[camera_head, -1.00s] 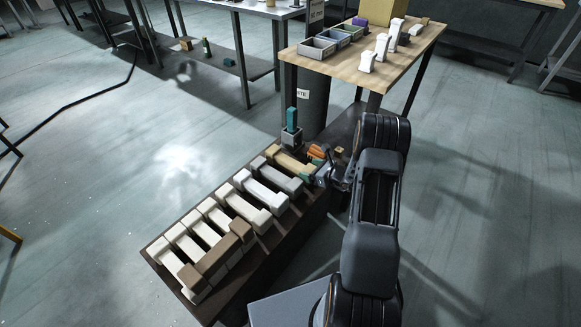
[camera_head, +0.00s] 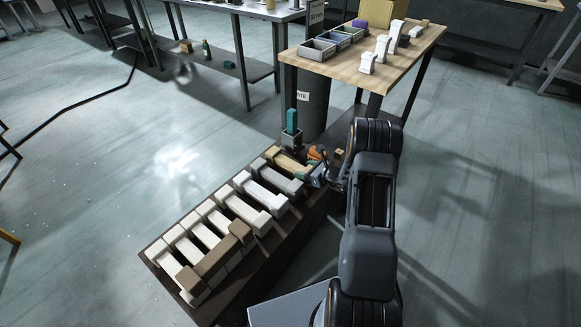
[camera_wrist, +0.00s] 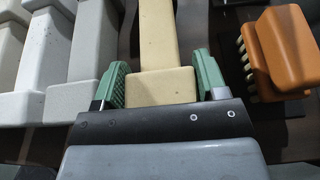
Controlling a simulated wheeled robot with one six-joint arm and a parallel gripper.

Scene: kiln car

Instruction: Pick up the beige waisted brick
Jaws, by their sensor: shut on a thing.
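The beige waisted brick (camera_head: 289,163) lies at the far end of the row of bricks on the low kiln car (camera_head: 232,298). In the wrist view the same brick (camera_wrist: 161,86) runs away from me, its wide near end between green finger pads. My gripper (camera_wrist: 162,72) is shut on that end, with a pad along each side. In the head view my gripper (camera_head: 313,176) is low at the near end of the brick, partly hidden by my arm. I cannot see clearance under the brick.
A grey brick (camera_head: 280,179) and several white bricks lie left of it. An orange brush (camera_wrist: 284,45) lies close on the right. A small holder with a teal-handled tool (camera_head: 291,138) stands behind. A wooden table (camera_head: 395,72) with bins stands farther back.

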